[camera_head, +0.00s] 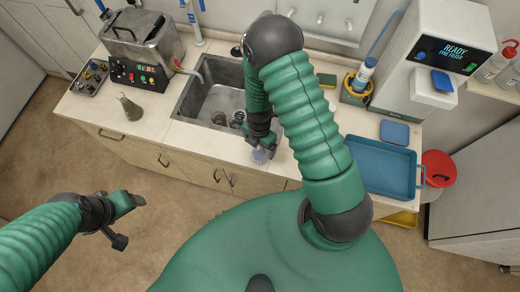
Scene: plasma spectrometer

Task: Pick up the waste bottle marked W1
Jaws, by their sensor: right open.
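No W1 marking is readable on any bottle at this size. My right gripper (262,147) is open and points down at the counter's front edge, right of the sink. A small pale bluish-clear object (260,157) shows right at its fingertips. It is mostly covered by the gripper, and I cannot tell if it is a bottle or if the fingers touch it. A white bottle with a blue label (364,73) stands in a yellow ring holder at the back right. My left gripper (129,221) is open and empty over the floor, in front of the cabinets.
A sink (207,105) with dark items lies left of my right gripper. A flask (130,108) and a metal bath (143,45) stand at left. A blue tray (383,168), a white instrument (430,50) and a red-lidded bin (438,166) are at right.

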